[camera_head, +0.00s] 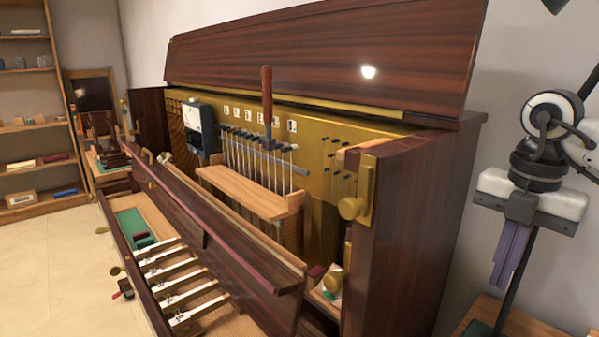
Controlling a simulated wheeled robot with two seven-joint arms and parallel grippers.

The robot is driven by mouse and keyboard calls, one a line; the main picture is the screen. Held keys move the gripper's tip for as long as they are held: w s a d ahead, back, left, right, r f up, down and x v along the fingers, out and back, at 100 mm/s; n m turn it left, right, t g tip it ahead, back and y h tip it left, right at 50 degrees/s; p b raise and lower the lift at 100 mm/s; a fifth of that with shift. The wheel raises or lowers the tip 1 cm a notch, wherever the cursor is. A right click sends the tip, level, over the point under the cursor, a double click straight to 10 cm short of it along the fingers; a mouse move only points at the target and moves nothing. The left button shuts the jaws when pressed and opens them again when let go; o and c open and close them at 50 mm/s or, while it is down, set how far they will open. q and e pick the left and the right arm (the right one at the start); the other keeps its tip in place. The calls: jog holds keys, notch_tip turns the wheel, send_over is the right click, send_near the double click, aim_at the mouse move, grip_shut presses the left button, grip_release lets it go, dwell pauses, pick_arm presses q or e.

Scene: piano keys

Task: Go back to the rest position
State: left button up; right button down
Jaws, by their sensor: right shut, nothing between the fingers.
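My right gripper (502,280) hangs at the right of the head view, with its purple fingers pointing down and closed together. Nothing shows between them. It is to the right of the open upright piano (405,235) and apart from the piano's side panel in the picture. My left gripper is not in view. The piano's dark lid (330,60) is raised, and its golden plate (312,150) and tuning pins are exposed. A tool with a reddish-brown handle (267,90) stands upright among the pins.
Several white-fronted piano keys (175,278) lie in the open key bed, beside a green-lined compartment (132,222). A thin black pole passes close behind my right gripper. A wooden surface (535,318) lies below it. Shelves (35,110) stand at the far left. The floor (50,270) at left is mostly clear.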

jog(key=shift+r, duration=0.4)
jog(key=shift+f, duration=0.1)
notch_tip(320, 180, down, 10)
jog(key=shift+f+b, duration=0.1)
jog(key=shift+b, duration=0.25)
jog(key=shift+s+d+f+p, duration=0.15)
jog(key=shift+f+p, duration=0.1)
jog(key=shift+p, duration=0.45)
jog(key=shift+f, duration=0.1)
